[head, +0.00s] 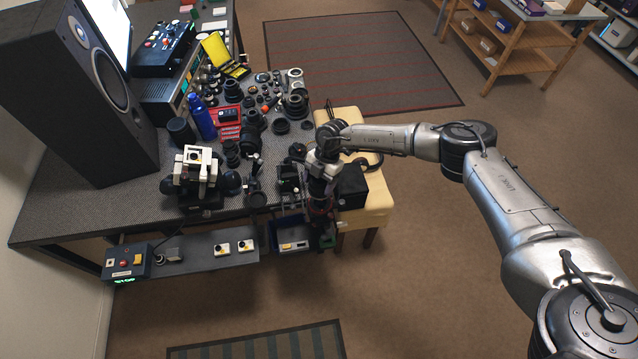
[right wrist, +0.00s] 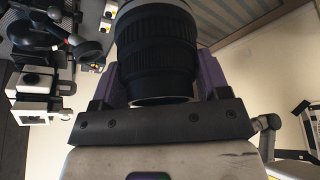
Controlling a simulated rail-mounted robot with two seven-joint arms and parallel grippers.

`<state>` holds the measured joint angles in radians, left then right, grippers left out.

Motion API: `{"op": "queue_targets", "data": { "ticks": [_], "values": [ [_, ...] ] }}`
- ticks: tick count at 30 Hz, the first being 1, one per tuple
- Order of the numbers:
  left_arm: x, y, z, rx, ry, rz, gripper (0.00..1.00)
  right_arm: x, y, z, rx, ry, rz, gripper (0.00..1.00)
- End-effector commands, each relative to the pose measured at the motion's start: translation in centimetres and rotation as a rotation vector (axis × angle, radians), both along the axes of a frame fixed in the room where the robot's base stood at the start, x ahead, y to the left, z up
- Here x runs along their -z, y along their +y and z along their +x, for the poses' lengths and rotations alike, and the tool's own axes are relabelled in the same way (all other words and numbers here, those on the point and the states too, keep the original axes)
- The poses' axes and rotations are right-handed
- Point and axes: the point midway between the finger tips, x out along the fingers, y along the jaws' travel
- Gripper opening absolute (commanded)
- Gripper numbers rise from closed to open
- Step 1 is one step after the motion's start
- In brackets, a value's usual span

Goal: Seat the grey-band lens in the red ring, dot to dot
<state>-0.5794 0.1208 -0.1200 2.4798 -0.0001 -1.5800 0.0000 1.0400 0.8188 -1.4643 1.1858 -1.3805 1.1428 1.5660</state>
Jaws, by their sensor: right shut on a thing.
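My right gripper (head: 320,200) is at the front right of the bench, beside the black box on the yellow stool. In the right wrist view its purple fingers (right wrist: 158,75) are shut on a black ribbed lens (right wrist: 155,48). A paler grey edge shows on this lens at the top of that view, but I cannot tell whether it is the grey band. No dot shows on it. I cannot make out the red ring among the many small parts on the bench. My left gripper is not in view.
The dark bench (head: 95,205) is crowded with lenses, a blue bottle (head: 202,118), a red case (head: 229,122) and a white-topped fixture (head: 197,165). A tall speaker (head: 85,95) stands at left. The yellow stool (head: 376,200) carries a black box (head: 352,188).

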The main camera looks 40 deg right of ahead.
Motion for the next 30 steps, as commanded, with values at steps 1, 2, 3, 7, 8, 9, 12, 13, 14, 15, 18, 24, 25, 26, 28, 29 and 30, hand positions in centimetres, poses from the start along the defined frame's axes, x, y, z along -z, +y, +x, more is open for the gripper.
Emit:
{"op": "queue_targets", "data": {
  "ticks": [1,2,3,7,8,9,12,13,14,15,18,24,25,26,28,29,30],
  "values": [
    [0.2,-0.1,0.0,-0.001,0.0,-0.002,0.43,0.1,0.0,0.1,0.007,-0.001,0.0,0.36],
    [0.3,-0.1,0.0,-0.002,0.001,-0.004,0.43,0.2,0.0,0.1,0.009,-0.001,0.0,0.36],
    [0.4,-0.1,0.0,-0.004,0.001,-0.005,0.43,0.3,0.0,0.1,0.01,0.0,0.0,0.36],
    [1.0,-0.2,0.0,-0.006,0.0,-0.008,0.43,0.8,0.0,0.1,0.008,-0.001,0.0,0.36],
    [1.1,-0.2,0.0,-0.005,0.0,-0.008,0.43,1.0,0.0,0.1,0.008,0.0,0.0,0.36],
    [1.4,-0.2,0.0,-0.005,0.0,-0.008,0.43,1.2,0.0,0.1,0.008,0.0,0.0,0.36],
    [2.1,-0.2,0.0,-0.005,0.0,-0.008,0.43,1.9,0.0,0.1,0.007,0.0,0.001,0.36],
    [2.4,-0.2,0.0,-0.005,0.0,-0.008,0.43,2.1,0.0,0.0,0.007,0.0,0.001,0.36],
    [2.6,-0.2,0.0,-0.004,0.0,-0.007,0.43,2.3,0.0,0.0,0.007,0.0,0.001,0.36],
    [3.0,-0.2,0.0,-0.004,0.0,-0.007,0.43,2.6,0.0,0.0,0.007,0.0,0.001,0.36],
    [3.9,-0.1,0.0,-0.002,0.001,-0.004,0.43,3.4,0.0,0.0,0.007,0.0,0.001,0.36],
    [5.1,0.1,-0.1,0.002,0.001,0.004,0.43,4.7,0.0,0.0,0.006,0.001,0.001,0.36],
    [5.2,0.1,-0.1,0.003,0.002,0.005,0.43,4.9,0.0,0.0,0.006,0.001,0.001,0.36],
    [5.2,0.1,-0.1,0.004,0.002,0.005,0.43,5.1,0.0,0.0,0.006,0.001,0.001,0.36],
    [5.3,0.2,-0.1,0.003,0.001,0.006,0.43,5.4,0.0,0.1,0.006,-0.001,0.001,0.36],
    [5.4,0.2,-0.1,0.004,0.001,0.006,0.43,5.6,0.0,0.1,0.006,-0.001,0.001,0.36],
    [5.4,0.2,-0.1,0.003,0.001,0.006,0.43,5.7,0.0,0.1,0.005,-0.001,0.0,0.36]
  ]
}}
